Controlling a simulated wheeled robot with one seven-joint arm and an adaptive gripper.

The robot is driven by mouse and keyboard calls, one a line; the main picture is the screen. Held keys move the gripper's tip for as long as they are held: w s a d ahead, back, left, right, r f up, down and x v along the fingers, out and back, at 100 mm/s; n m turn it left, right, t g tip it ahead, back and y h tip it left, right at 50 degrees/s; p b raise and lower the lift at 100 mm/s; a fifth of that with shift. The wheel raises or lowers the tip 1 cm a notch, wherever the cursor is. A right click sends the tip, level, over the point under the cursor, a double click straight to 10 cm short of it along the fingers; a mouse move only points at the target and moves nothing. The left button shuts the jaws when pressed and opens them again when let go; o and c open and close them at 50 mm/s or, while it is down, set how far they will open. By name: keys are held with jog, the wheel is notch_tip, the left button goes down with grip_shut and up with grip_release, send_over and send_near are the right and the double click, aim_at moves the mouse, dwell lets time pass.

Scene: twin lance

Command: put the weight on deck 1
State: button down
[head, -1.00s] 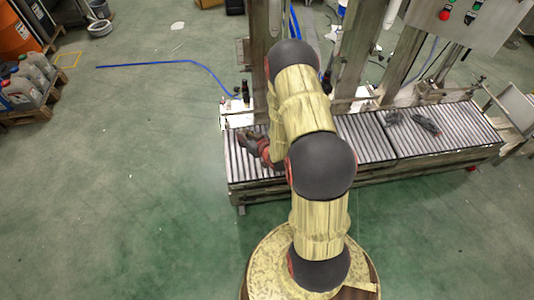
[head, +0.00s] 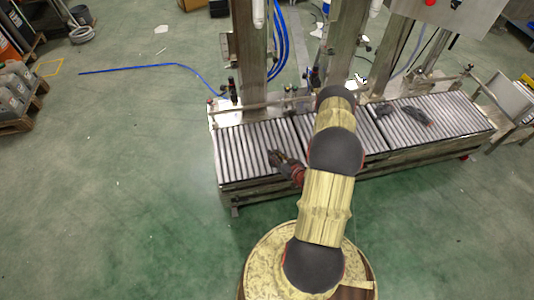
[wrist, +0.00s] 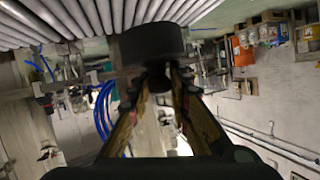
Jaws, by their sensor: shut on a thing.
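My gripper (head: 277,158) is above the left part of the roller conveyor (head: 240,160) in the head view. In the wrist view my gripper (wrist: 165,78) is shut on a dark round weight (wrist: 150,43), held at the fingertips. The conveyor rollers (wrist: 95,15) show behind the weight at the top of this view. I cannot tell whether the weight touches the rollers. The weight is too small and dark to make out in the head view. No label shows which part is deck 1.
Dark grey objects (head: 418,117) lie on the right part of the conveyor. Steel posts (head: 248,50) rise along its back edge, with a dark bottle-like item (head: 233,90) near one. A blue hose (head: 130,69) lies on the open green floor at left.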

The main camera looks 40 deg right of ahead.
jog(key=shift+w+d+f+b, duration=0.25)
jog(key=shift+w+f+b, duration=0.95)
jog(key=shift+w+f, duration=0.9)
jog(key=shift+w+d+f+b, duration=0.25)
jog(key=shift+w+f+b, duration=1)
jog(key=shift+w+f, duration=0.9)
jog(key=shift+w+d+f+b, duration=0.25)
jog(key=shift+w+f+b, duration=0.95)
jog(key=shift+w+f, duration=0.9)
jog(key=shift+w+r, duration=0.15)
jog(key=shift+r, duration=0.1)
jog(key=c, duration=1.6)
grip_release()
jog(key=shift+f, duration=0.2)
jog(key=shift+c, duration=0.2)
